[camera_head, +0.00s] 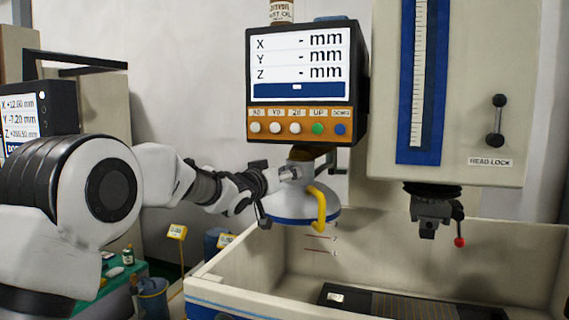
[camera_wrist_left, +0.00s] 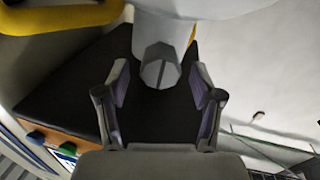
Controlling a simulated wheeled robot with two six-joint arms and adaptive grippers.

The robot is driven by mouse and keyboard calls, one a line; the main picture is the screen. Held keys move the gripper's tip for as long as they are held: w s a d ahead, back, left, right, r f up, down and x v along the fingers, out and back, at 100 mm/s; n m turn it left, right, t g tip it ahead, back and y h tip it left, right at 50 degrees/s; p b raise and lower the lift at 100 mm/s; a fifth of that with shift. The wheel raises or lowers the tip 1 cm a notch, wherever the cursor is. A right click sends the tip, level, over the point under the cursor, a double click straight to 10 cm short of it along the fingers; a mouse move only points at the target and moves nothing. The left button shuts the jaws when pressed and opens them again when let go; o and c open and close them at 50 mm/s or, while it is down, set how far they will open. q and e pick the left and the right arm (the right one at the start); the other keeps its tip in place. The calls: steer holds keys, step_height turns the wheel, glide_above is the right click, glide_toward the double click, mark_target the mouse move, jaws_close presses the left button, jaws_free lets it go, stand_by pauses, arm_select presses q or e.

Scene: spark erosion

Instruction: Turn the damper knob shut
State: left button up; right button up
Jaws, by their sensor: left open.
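The damper knob (camera_wrist_left: 160,68) is a grey cylinder with a flat grip across its face. It sticks out from the white neck of the hood (camera_wrist_left: 200,8). In the head view the hood (camera_head: 300,205) is a white dome with a blue rim and a yellow handle (camera_head: 319,208), below the display. My left gripper (camera_head: 268,187) is at the left side of the hood's neck. In the left wrist view my left gripper (camera_wrist_left: 160,85) is open, with its fingers spread on both sides of the knob and apart from it. My right gripper is not in view.
The display box (camera_head: 304,85) with coloured buttons stands just above the hood. The machine head (camera_head: 455,90) with a red-tipped lever is at the right. A cream work tank (camera_head: 230,275) lies below. A green-topped cart (camera_head: 120,270) stands at the lower left.

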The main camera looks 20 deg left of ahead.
arm_select(q)
steer(key=shift+w+d+f, duration=0.15)
steer(key=shift+w+f, duration=0.1)
steer(key=shift+w, duration=0.3)
steer(key=shift+w+d+f, duration=0.1)
steer(key=shift+w+f, duration=0.1)
steer(key=shift+w, duration=0.35)
steer(key=shift+s+a+r, duration=0.1)
steer(key=shift+s+r, duration=0.1)
steer(key=shift+s, duration=0.15)
steer(key=c, duration=0.3)
steer(key=shift+s+a+r, duration=0.1)
steer(key=shift+s+r, duration=0.05)
steer(key=shift+s, duration=0.2)
steer(key=c, duration=0.6)
steer(key=shift+c, duration=1.2)
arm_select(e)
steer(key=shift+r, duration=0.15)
